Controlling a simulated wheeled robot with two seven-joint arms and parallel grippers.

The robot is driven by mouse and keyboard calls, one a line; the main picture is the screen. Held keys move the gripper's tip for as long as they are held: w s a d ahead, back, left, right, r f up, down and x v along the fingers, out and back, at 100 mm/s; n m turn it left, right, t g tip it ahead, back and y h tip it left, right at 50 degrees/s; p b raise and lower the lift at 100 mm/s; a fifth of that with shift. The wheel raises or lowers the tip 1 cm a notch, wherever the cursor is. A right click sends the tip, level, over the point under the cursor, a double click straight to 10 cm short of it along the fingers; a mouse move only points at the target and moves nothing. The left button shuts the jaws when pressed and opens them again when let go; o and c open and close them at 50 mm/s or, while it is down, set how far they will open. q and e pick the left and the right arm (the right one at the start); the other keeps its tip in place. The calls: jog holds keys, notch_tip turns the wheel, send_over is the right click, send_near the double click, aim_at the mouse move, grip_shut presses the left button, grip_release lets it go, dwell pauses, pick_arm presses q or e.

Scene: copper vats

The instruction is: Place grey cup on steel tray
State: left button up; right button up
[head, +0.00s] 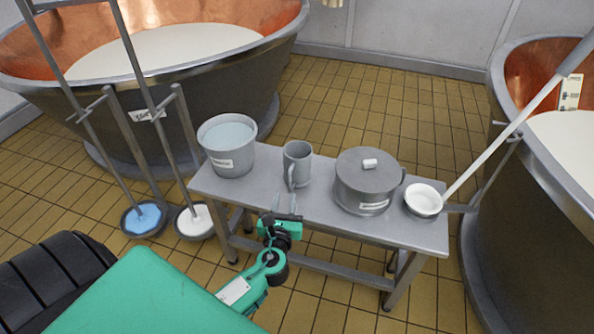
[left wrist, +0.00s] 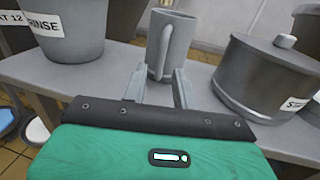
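The grey cup (head: 298,158) stands upright on a grey metal bench (head: 318,204), between a bucket and a lidded pot. Its handle faces my left gripper (head: 285,205), which is at the bench's front edge. In the left wrist view, the cup (left wrist: 182,45) stands just beyond the fingertips of my left gripper (left wrist: 157,78). The two fingers are apart with nothing between them, and the cup's handle lines up with the gap. I cannot make out a separate steel tray in either view. My right gripper is not in view.
A bucket (head: 228,150) labelled RINSE stands left of the cup. Copper vats (head: 190,95) flank the bench. Two long-handled tools rest on the floor at left.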

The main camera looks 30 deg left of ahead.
aim_at(289, 181)
pick_arm(q)
jog(key=x, duration=0.2)
jog(key=shift+w+a, duration=0.2)
jog(key=shift+w, duration=0.1)
jog(key=shift+d+b+x, duration=0.2)
jog(key=shift+b+x, duration=0.1)
jog(key=shift+x, duration=2.3)
jog(key=shift+w+r, duration=0.1)
jog(key=shift+r, duration=0.1)
jog(key=shift+c, duration=0.5)
grip_shut()
